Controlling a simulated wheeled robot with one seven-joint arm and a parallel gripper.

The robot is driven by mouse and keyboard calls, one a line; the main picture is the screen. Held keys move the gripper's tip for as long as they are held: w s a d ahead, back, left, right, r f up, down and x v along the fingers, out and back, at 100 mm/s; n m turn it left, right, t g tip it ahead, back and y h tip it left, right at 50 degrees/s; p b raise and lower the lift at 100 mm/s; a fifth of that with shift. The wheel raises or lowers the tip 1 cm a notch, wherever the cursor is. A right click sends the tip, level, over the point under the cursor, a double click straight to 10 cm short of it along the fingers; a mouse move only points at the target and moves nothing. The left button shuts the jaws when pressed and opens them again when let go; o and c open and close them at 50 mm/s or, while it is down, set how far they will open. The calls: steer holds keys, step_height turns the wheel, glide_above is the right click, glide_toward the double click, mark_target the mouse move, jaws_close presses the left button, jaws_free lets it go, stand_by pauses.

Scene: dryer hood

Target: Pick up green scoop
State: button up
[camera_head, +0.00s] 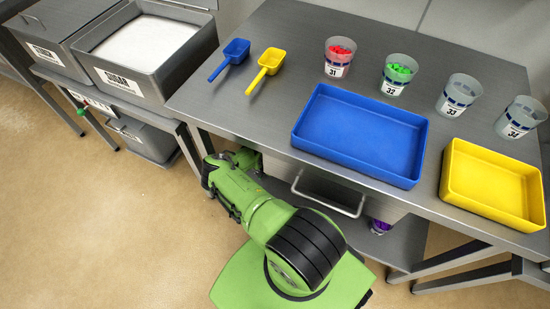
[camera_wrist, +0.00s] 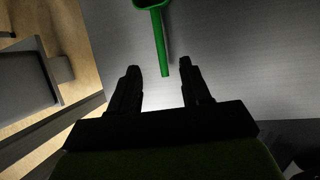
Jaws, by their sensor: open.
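The green scoop (camera_wrist: 161,40) shows at the top of the wrist view, on a grey metal surface (camera_wrist: 240,60). Its bowl is cut off by the top edge, and its handle points down toward my gripper. My gripper (camera_wrist: 159,68) is open and empty, with one dark finger on each side of the handle's lower end. I cannot tell how high the fingers are above the surface. In the head view I do not make out the green scoop, and my gripper is hidden beyond my green arm at the table's front.
On the table (camera_head: 285,35) lie a blue scoop (camera_head: 232,55) and a yellow scoop (camera_head: 268,64). A blue tray (camera_head: 360,135), a yellow tray (camera_head: 490,185) and several numbered cups stand to the right. A handled drawer (camera_head: 325,195) is under the table. A sugar bin (camera_head: 150,45) stands left.

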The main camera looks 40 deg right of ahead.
steer(key=b+x, duration=0.6)
steer(key=x, duration=0.3)
steer(key=shift+d+f, duration=0.15)
steer(key=shift+f, duration=0.25)
steer(key=shift+r, duration=0.1)
steer(key=shift+c, duration=0.2)
jaws_close()
